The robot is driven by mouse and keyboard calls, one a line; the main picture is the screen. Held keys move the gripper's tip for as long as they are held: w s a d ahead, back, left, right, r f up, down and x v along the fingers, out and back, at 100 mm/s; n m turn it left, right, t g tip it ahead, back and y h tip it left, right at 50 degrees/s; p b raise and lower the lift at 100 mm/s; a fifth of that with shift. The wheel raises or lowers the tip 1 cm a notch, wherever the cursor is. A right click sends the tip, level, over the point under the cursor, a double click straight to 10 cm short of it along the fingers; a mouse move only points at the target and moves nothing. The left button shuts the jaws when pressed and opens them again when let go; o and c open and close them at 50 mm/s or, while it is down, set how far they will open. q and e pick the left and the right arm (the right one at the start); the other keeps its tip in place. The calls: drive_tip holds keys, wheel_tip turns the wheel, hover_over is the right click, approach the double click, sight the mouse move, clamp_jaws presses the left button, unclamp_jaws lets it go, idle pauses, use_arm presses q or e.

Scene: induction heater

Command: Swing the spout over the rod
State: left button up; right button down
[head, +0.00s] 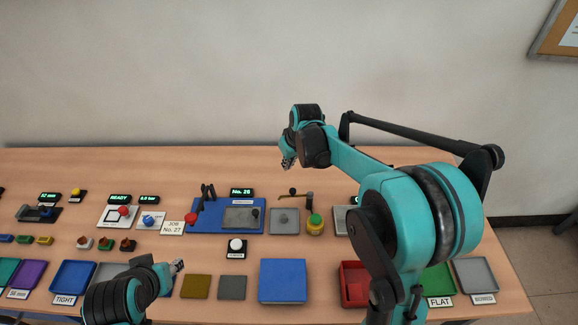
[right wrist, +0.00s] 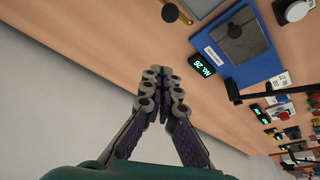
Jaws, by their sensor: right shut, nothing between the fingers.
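I cannot make out a rod for certain. My right gripper (head: 288,163) is above and behind the spout, apart from it; its fingers are together and empty in the right wrist view (right wrist: 162,75). My left gripper (head: 179,265) is low at the left front; its finger gap is too small to judge.
A blue board (head: 200,222) with black uprights and a grey plate lies left of the spout. A yellow-green button (head: 315,224) stands right of the tray. A "No. 26" display (head: 241,191) is behind the board. Several bins line the front edge. The table's back strip is clear.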

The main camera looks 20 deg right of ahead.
sight(287, 197)
wheel_tip(287, 197, down, 8)
drive_tip(key=s+b, duration=0.1)
drive_tip(key=b, duration=0.2)
drive_tip(key=shift+d+r, duration=0.2)
drive_tip(key=shift+s+a+n+y, duration=0.15)
drive_tip(key=shift+s+n+y, duration=0.15)
drive_tip(key=shift+s+n, duration=0.4)
drive_tip(key=shift+s+a+n, duration=0.1)
drive_tip(key=shift+s+n, duration=0.2)
drive_tip(key=shift+n, duration=0.5)
drive_tip(key=shift+s+p, duration=0.4)
drive_tip(key=shift+s, duration=0.6)
